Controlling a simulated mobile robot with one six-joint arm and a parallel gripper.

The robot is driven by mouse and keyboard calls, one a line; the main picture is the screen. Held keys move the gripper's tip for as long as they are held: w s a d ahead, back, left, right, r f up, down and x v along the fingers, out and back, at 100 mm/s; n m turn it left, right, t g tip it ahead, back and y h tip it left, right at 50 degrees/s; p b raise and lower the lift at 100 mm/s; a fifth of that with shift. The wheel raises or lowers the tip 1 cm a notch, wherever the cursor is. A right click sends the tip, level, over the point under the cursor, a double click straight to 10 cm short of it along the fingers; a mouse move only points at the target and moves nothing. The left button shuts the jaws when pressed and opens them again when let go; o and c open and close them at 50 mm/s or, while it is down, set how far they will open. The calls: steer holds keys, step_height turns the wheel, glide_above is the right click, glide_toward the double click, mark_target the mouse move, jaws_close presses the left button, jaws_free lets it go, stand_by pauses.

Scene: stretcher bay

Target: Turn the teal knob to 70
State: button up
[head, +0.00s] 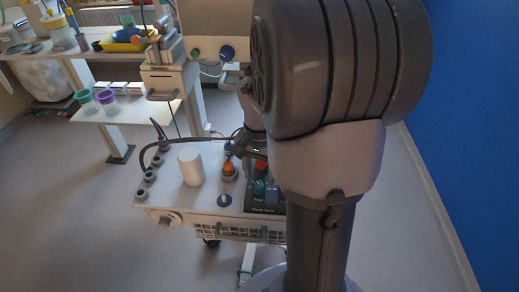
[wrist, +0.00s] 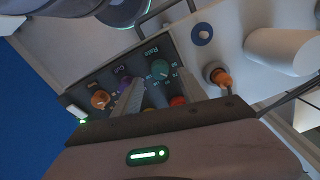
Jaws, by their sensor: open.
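The teal knob (head: 259,187) is on a dark control panel (head: 265,208) at the front of the white cart, partly hidden by my arm in the head view. In the wrist view the teal knob (wrist: 160,69) stands clear beyond my fingers, with small scale marks around it that are too small to read. My gripper (wrist: 143,95) is open and empty, its grey fingers over the panel near the purple knob (wrist: 124,83) and short of the teal one. In the head view my gripper (head: 250,150) is mostly hidden by the arm, above the cart.
An orange knob (wrist: 100,98) and a red knob (wrist: 178,101) share the panel. An orange-topped fitting (head: 229,170), a white cylinder (head: 190,166) and a blue-and-white dial (head: 224,200) are beside it on the cart. A shelf unit with tubs (head: 106,98) stands at the back left.

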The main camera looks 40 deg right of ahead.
mark_target(260, 184)
step_height(260, 184, up, 14)
steer(key=p, duration=0.5)
steer(key=shift+f, duration=0.1)
